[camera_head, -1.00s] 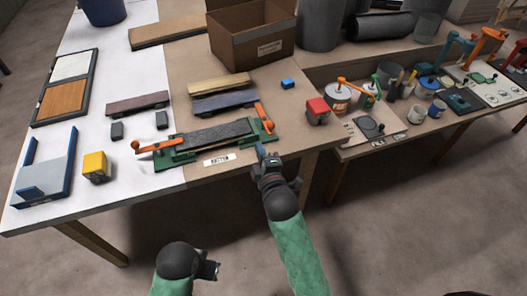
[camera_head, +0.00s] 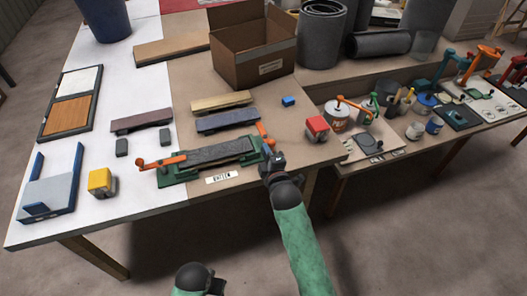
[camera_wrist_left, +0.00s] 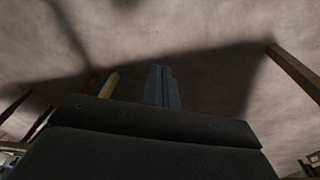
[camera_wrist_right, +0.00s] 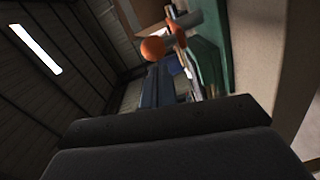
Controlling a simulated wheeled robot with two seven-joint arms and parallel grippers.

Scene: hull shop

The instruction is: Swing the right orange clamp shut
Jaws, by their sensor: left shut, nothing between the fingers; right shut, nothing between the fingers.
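A green fixture (camera_head: 180,180) on the bench holds a dark grey board (camera_head: 218,152). The right orange clamp (camera_head: 263,131) is at the fixture's right end, its lever pointing away from the board toward the back. The left orange clamp (camera_head: 163,161) lies low along the fixture's left end. My right gripper (camera_head: 268,157) is shut and empty, close by the fixture's right end just in front of the right clamp. In the right wrist view the clamp's orange knob (camera_wrist_right: 152,47) is just beyond my fingertips; I cannot tell if they touch. My left gripper (camera_wrist_left: 162,72) is shut and empty, over the floor.
A white label (camera_head: 222,177) lies in front of the fixture. A red block (camera_head: 317,127) stands to the right and a blue-grey plank (camera_head: 228,121) lies behind. A yellow block (camera_head: 101,181) and a blue holder (camera_head: 50,190) are at the left. A cardboard box (camera_head: 245,55) stands behind.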

